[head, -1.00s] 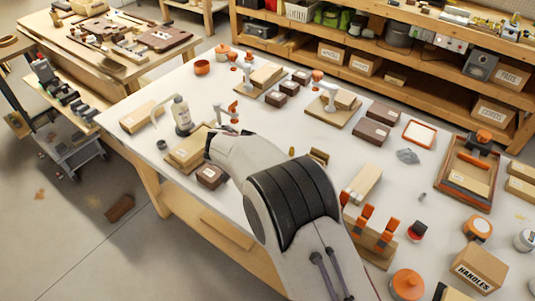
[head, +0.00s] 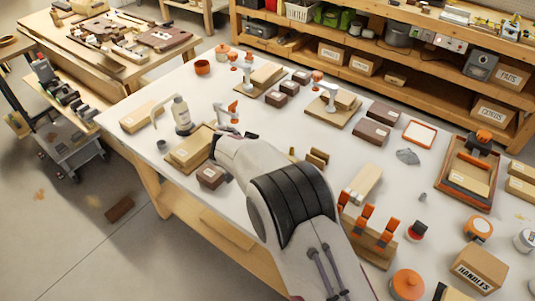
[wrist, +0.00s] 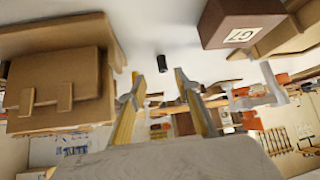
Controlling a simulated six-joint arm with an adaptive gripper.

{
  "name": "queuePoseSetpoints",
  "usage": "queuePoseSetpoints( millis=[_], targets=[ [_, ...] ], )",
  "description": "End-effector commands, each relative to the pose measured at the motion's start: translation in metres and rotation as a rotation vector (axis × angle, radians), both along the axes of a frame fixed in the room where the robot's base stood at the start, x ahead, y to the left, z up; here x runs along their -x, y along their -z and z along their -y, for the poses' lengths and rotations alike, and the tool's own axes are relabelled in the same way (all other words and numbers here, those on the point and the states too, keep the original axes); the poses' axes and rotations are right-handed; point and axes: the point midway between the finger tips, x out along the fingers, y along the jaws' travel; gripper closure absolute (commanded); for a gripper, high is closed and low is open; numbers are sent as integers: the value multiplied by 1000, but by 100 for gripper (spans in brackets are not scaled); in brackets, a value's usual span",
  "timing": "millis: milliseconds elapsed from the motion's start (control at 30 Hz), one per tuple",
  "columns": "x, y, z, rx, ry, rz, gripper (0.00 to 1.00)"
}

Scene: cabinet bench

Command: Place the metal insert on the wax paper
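My gripper (wrist: 158,82) is open, with nothing between its fingers in the wrist view. A small dark upright cylinder (wrist: 162,63) stands on the table beyond the fingertips, roughly in line with the gap. A small grey cylinder (head: 422,196) farther right also looks metallic. I cannot tell the wax paper for sure; a white square with an orange border (head: 420,134) lies at the back right. My arm hides the gripper in the head view.
A brown labelled box (wrist: 240,22) is close to the fingers at upper right in the wrist view. A brown wooden block (wrist: 60,85) is close on the left. A grey crumpled piece (head: 408,156) and an orange-handled rack (head: 370,240) stand to the right.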

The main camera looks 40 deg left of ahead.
Motion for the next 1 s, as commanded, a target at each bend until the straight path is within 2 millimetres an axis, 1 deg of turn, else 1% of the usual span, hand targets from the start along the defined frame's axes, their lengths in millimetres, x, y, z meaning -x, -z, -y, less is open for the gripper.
queuePoseSetpoints(
  millis=[367,900,1000],
  targets=[
    [-2,3,-1,0,0,0,68],
    [-28,33,-11,1,1,-1,68],
    [-32,36,-12,-1,1,0,68]
  ],
)
